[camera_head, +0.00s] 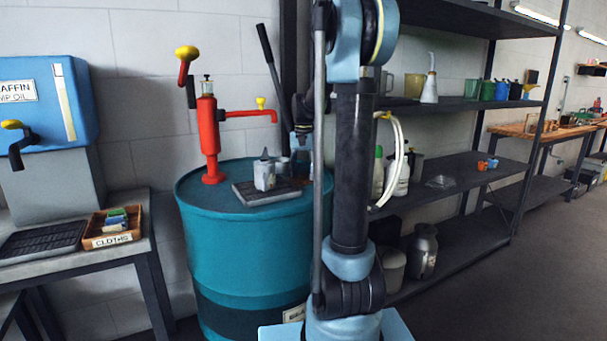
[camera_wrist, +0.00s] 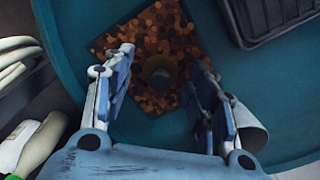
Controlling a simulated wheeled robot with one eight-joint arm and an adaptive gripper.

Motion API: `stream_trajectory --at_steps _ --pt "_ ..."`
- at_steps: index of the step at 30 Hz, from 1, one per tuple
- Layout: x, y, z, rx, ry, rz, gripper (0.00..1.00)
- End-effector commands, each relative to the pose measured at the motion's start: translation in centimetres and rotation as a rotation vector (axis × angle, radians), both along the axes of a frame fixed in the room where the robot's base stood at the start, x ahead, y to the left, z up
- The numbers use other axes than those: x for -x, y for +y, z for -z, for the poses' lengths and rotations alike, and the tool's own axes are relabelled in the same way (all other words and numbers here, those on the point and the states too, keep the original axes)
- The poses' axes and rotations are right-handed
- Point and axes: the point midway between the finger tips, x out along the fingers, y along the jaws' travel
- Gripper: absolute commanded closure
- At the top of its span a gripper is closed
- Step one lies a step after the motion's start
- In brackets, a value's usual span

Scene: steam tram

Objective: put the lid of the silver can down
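My gripper (camera_wrist: 162,82) points down over the teal drum (camera_wrist: 75,50), its two fingers apart. Between and beyond the fingertips a brown speckled square mat (camera_wrist: 150,38) lies on the drum top. A small round dark brownish piece (camera_wrist: 158,72) shows on or above the mat, between the fingers; I cannot tell surely whether it is the lid, or its height. A grey can-like cylinder (camera_wrist: 248,132), perhaps the silver can, is partly hidden behind the right finger. In the head view my gripper (camera_head: 303,142) is over the drum (camera_head: 245,240), right of a small grey can (camera_head: 283,167).
A black ribbed tray (camera_head: 267,192) with a spouted can (camera_head: 264,174) stands on the drum. A red hand pump (camera_head: 209,138) rises at its left. Shelves (camera_head: 460,170) with bottles and cans stand to the right. A cloths box (camera_head: 112,229) is on the left table.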

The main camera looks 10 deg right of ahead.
Motion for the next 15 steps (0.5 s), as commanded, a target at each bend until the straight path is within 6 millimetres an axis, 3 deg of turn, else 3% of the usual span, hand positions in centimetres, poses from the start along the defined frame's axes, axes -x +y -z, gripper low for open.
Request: stream_trajectory --at_steps 9,15 --pt "0.0 -0.1 -0.3 0.000 0.000 0.001 0.48" --pt "0.0 -0.1 -2.5 0.000 0.000 0.002 0.48"
